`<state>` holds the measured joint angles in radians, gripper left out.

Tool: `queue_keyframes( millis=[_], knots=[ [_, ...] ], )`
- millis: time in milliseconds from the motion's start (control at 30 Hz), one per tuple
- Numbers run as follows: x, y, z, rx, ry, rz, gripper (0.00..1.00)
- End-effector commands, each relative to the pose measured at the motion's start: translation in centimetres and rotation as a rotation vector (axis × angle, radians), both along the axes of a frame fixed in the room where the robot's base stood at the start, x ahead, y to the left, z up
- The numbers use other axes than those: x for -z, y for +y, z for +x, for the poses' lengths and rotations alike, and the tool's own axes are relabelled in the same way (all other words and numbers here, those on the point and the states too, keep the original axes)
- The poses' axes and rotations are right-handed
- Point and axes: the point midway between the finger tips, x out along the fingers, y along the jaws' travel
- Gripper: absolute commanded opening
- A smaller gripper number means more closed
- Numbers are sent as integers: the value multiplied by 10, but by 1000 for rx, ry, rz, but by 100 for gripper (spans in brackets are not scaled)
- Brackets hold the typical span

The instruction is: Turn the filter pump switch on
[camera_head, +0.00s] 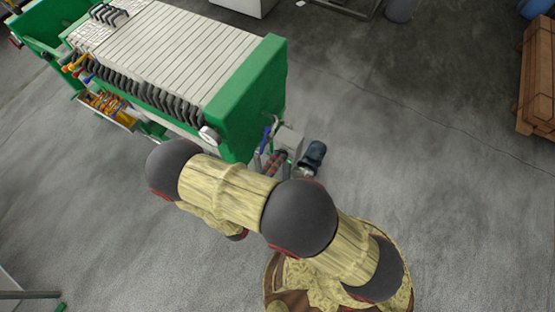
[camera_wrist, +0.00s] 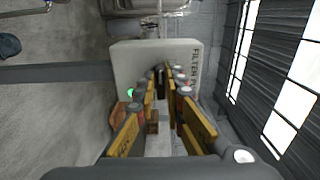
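The filter pump switch box is a light grey box (camera_wrist: 150,55) with "FILTER P" lettering readable along its right side in the wrist view. A green light (camera_wrist: 131,92) glows at its lower left. A small dark part (camera_wrist: 159,72), likely the switch, shows between my fingertips. My gripper (camera_wrist: 164,84) is open, with its yellow-and-grey fingers apart in front of the box; I cannot tell whether they touch the switch.
The filter press (camera_head: 180,60), with green end frames and pale plates, fills the upper left of the head view. A dark blue pump motor (camera_head: 313,154) stands just right of the box. A wooden crate (camera_head: 537,80) is at the far right. Open grey floor lies between.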

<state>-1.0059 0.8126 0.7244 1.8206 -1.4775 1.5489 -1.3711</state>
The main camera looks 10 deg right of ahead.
Motion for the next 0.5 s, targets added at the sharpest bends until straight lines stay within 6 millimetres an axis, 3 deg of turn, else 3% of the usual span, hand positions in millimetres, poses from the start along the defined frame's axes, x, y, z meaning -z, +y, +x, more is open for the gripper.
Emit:
queue_keyframes(
  millis=[267, 500],
  knots=[
    [0, 0, 0, 1, -1, -1, 27],
    [0, -1, 0, 1, -1, -1, 27]
  ],
)
